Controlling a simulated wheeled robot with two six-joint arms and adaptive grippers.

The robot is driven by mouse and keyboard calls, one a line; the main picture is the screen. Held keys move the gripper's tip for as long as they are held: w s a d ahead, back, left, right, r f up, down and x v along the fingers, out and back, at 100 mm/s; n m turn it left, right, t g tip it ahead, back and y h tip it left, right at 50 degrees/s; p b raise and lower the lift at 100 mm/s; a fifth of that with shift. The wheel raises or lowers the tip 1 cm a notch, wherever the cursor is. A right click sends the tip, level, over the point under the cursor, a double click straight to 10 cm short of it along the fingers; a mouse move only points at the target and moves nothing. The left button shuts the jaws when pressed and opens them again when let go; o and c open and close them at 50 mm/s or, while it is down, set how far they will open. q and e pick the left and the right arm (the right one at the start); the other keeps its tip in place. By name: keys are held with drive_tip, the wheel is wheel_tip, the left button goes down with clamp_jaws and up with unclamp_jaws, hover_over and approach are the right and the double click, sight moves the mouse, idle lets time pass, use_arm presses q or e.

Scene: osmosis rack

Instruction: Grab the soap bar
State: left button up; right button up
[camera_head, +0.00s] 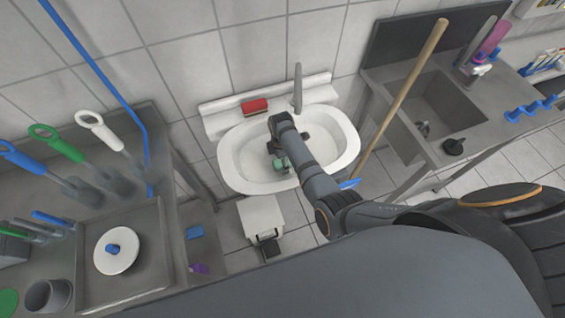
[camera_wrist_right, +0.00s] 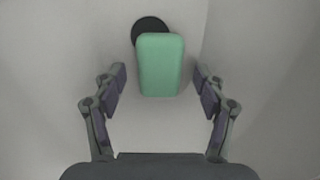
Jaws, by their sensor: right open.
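The soap bar (camera_wrist_right: 160,66) is a green rounded block in the white sink basin (camera_head: 240,163). In the right wrist view it lies in front of my gripper, between the lines of the two fingers, beside the dark round drain (camera_wrist_right: 149,27), which it partly covers. In the head view only part of the green soap (camera_head: 281,164) shows beside my right gripper (camera_head: 279,150). My right gripper also shows in the wrist view (camera_wrist_right: 160,92), with its fingers spread wide and nothing held. My left gripper is not in view.
The sink's grey tap (camera_head: 298,88) and a red sponge-like block (camera_head: 255,106) are at its back edge. A broom handle (camera_head: 402,90) leans to the right. A metal counter (camera_head: 95,292) with a tray stands left; a white bin (camera_head: 262,218) stands below the sink.

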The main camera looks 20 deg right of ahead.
drive_tip(key=shift+f, duration=0.2)
drive_tip(key=shift+c, duration=0.2)
drive_tip(key=c, duration=1.2)
drive_tip(key=shift+r, duration=0.15)
drive_tip(key=shift+c, duration=0.2)
